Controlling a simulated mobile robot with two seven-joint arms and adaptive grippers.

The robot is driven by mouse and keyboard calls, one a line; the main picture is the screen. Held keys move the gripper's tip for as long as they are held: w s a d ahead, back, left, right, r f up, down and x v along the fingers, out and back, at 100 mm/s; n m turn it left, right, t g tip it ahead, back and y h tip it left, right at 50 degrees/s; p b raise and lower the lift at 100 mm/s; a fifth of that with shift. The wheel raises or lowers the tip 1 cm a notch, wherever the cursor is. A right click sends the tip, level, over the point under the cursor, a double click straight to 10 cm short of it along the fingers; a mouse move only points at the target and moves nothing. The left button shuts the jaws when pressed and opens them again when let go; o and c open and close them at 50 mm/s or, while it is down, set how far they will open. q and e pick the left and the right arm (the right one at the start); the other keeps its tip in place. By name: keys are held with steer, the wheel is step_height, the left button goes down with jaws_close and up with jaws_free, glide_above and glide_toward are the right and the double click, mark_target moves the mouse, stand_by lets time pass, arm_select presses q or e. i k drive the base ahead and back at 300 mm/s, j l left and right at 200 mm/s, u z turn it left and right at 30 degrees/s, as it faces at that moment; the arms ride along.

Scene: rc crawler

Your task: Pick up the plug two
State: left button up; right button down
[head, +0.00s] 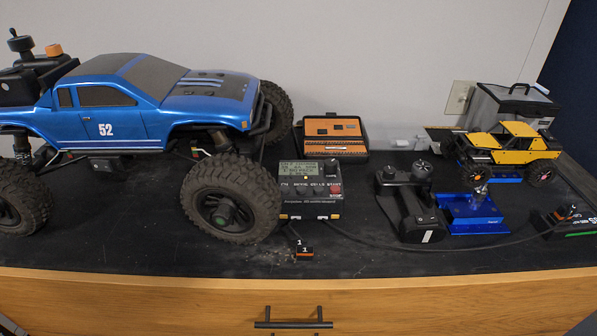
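A small black and orange plug marked 1 (304,252) lies on the black bench mat (350,262), in front of the charger (311,205). A dark lead runs from it toward the charger. No plug marked 2 can be read. A small dark connector with an orange part (567,211) sits at the far right by a black battery-like pack (572,226) with a green strip. A dark cable runs across the mat between the charger and that side; I cannot tell whether this connector is plug two. Neither gripper shows in the head view.
A large blue crawler (140,115) fills the left. An orange case (332,137) stands behind the charger. A black transmitter (408,208), a blue stand (472,214) and a yellow crawler (507,146) stand on the right. The front edge has a wooden drawer (180,300).

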mark_target(562, 211)
steer(key=z, duration=1.65)
